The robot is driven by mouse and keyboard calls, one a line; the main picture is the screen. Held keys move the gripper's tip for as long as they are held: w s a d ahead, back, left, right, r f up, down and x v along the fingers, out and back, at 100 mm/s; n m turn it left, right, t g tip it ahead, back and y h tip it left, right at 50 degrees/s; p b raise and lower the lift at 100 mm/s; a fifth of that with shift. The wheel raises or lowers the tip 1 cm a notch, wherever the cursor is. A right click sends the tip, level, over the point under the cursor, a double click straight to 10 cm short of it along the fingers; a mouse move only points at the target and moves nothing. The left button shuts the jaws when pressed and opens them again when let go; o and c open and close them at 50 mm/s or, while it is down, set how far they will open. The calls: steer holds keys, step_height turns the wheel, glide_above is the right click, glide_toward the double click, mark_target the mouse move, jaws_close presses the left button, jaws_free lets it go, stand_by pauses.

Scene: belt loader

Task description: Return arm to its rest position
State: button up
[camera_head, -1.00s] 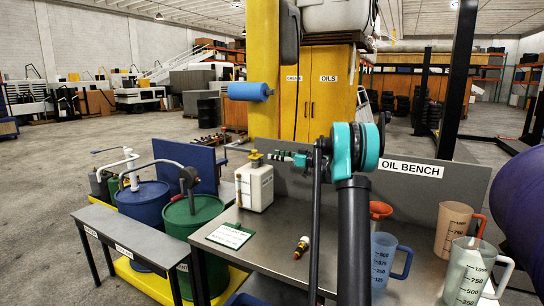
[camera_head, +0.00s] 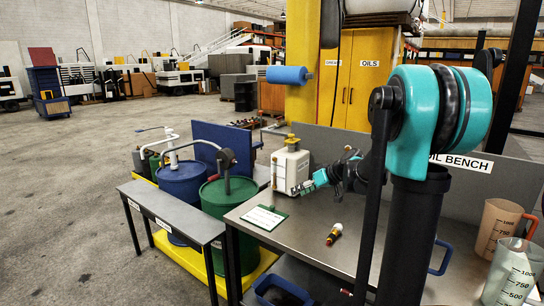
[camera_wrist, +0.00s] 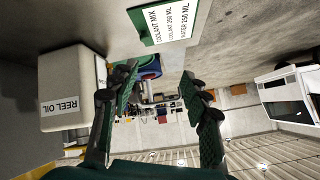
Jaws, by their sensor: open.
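My gripper (camera_head: 302,188) is raised over the oil bench, close to the white reel oil can (camera_head: 290,170) in the head view. In the wrist view my gripper (camera_wrist: 155,85) has its two green-padded fingers spread apart with nothing between them. The reel oil can (camera_wrist: 75,80) shows at the left there, beside one finger. My teal and black arm stands at the right of the head view and hides part of the bench sign.
A green-edged card (camera_head: 264,218) and a small orange-capped bottle (camera_head: 334,233) lie on the grey bench (camera_head: 300,240). Measuring jugs (camera_head: 512,275) stand at the right. Blue (camera_head: 183,188) and green (camera_head: 228,210) drums stand left of the bench. Open floor lies beyond them.

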steer(key=s+d+f+m+h, duration=0.2)
steer(key=s+f, duration=0.3)
steer(key=s, duration=0.5)
steer(key=s+d+f+m+g+h, duration=0.1)
steer(key=s+f, duration=0.4)
steer(key=s, duration=0.5)
steer(key=s+d+f+m+h, duration=0.3)
steer(key=s+d+f+h, duration=0.2)
steer(key=s, duration=0.5)
steer(key=shift+s+d+f+g, duration=0.15)
steer(key=shift+s+f+g, duration=0.1)
steer(key=shift+g, duration=0.15)
